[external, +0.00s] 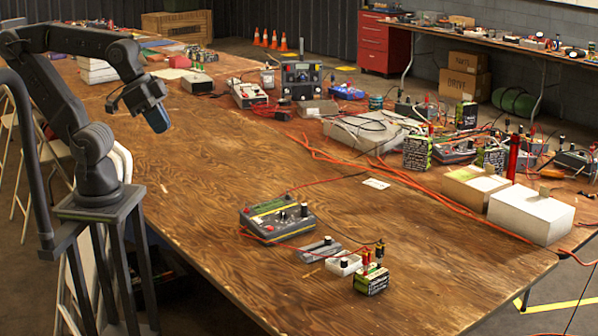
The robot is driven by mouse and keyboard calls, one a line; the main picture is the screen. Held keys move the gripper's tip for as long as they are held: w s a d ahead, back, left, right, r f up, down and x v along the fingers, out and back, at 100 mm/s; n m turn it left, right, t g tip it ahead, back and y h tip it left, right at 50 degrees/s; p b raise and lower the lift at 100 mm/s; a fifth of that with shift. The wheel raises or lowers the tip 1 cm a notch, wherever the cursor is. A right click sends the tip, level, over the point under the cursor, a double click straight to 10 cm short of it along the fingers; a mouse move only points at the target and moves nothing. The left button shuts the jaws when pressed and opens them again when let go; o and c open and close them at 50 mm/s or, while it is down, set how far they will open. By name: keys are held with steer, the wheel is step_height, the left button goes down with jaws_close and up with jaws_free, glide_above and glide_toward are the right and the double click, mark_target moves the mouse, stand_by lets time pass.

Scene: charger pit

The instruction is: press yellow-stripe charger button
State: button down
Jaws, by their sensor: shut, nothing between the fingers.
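The yellow-stripe charger (272,232) is a grey box with a green panel and a yellow stripe along its front. It sits on the wooden table, near the middle of the external view. Small dark knobs or buttons stand on its top; which one is the button is too small to tell. My gripper (160,124) hangs in the air at the upper left, well away from the charger and above the table. It is shut and empty, pointing down and slightly right.
A small grey block (320,249), a white box (343,264) and a green-black battery pack (371,280) sit right of the charger. Red cables (420,190) cross the table behind it. Bare wood lies between gripper and charger.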

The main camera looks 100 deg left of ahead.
steer(key=shift+a, duration=0.1)
stand_by(0.3)
steer(key=m+t, duration=0.2)
steer(key=m, duration=0.9)
glide_above(271, 232)
steer(key=w+d, duration=0.1)
step_height(271, 232, down, 20)
steer(key=shift+d+f, duration=0.2)
steer(key=shift+f, duration=0.15)
steer(key=shift+f, duration=0.15)
steer(key=shift+s+a+f, duration=0.2)
steer(key=shift+f, duration=1.2)
steer(key=shift+s+a+f, duration=0.15)
steer(key=shift+a+f, duration=0.05)
steer(key=shift+f, duration=1.2)
steer(key=shift+s+a+f, duration=0.2)
steer(key=shift+f, duration=1.2)
